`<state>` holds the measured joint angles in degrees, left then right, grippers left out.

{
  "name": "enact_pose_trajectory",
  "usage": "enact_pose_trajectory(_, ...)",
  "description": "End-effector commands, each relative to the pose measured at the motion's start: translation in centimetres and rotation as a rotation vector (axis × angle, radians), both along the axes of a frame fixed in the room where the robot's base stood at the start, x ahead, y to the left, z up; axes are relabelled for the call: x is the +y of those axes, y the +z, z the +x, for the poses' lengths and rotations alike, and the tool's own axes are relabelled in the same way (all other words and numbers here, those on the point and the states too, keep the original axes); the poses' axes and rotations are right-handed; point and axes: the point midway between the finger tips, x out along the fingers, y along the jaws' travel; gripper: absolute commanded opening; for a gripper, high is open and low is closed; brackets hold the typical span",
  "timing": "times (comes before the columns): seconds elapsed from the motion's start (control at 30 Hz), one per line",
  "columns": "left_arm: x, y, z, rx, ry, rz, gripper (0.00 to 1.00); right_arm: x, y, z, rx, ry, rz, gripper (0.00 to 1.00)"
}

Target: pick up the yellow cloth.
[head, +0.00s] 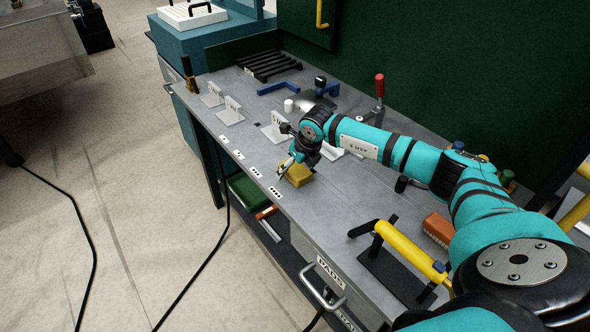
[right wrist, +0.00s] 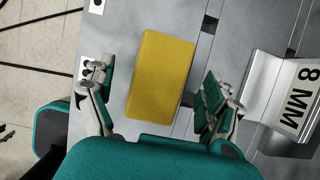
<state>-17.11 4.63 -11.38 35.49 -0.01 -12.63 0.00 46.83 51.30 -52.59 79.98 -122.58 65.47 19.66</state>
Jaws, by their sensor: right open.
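The yellow cloth (head: 299,174) is a folded, block-shaped pad lying on the grey workbench near its front edge. In the right wrist view the yellow cloth (right wrist: 160,74) lies between the two fingers, with a gap on each side. My right gripper (head: 286,166) is open and comes down at the cloth, partly hiding it in the head view. Its fingers also show in the right wrist view (right wrist: 156,95), apart and touching nothing that I can see. My left gripper is not in view.
The workbench (head: 348,206) has bare metal right of the cloth. A metal stand labelled 8 MM (right wrist: 292,92) stands close to the right finger. A yellow-handled tool (head: 409,252) and an orange-brown block (head: 438,228) lie nearer. A red-handled clamp (head: 379,88) stands behind.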

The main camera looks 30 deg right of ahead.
Motion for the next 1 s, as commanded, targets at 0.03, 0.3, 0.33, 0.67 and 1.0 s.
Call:
enact_pose_trajectory(0.03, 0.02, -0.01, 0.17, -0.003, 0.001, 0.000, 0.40, -0.02, 0.00, -0.01, 0.000, 0.000, 0.000, 0.87)
enact_pose_trajectory(0.3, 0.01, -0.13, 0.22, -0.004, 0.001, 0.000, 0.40, -0.03, -0.09, -0.03, 0.000, 0.000, 0.000, 0.87)
enact_pose_trajectory(0.33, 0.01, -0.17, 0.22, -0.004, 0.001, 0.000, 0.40, -0.03, -0.12, -0.02, 0.000, 0.000, 0.000, 0.87)
enact_pose_trajectory(0.67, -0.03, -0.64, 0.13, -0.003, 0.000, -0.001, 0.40, -0.03, -0.47, -0.02, 0.000, -0.001, 0.000, 0.87)
enact_pose_trajectory(1.0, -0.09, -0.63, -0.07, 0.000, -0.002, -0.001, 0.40, -0.04, -0.45, -0.03, 0.000, -0.001, 0.000, 0.77)
